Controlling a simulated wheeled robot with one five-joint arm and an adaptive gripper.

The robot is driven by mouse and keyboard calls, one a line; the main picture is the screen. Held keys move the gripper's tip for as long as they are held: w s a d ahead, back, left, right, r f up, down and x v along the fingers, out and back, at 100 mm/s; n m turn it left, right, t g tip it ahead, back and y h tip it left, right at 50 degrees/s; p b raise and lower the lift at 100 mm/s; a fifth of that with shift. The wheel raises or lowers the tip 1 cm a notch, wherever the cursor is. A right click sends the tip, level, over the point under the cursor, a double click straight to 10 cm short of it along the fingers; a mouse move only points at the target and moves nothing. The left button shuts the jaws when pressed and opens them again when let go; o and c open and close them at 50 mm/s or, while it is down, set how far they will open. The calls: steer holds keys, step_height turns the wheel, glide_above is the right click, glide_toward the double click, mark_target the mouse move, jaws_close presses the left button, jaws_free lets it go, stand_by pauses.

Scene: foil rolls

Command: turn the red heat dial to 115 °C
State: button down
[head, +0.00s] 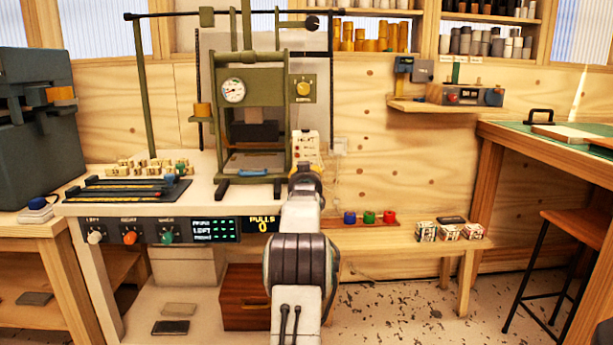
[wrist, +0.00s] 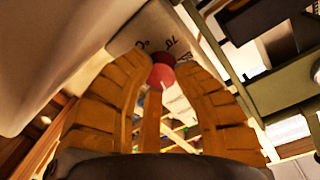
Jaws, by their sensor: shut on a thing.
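The red heat dial (wrist: 161,74) sits between the tips of my gripper's yellow-brown fingers (wrist: 165,78) in the wrist view. The fingers are shut on it from both sides. Part of a printed scale, with "70" and a "0" readable, shows on the pale heat panel (wrist: 146,33) behind the dial. The rest of the scale and the dial's pointer are hidden by the fingers or too small to read. In the head view the white panel marked HEAT (head: 306,145) stands right of the green press, and my arm covers the dial and gripper.
The green press (head: 253,125) with a round gauge (head: 233,91) and a yellow knob (head: 303,89) stands just left of and above the panel. A low shelf with coloured pots (head: 369,217) and small boxes (head: 449,231) is at right. Open floor lies to the right.

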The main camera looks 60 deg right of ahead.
steer(key=c, duration=1.4)
jaws_free()
steer(key=shift+r, duration=0.45)
steer(key=shift+c, duration=0.2)
steer(key=o, duration=0.5)
steer(key=shift+f, duration=0.3)
steer(key=shift+o, duration=0.2)
steer(key=shift+a, duration=0.1)
steer(key=v, duration=1.1)
steer(key=shift+s+a, duration=0.2)
steer(key=shift+a, duration=0.15)
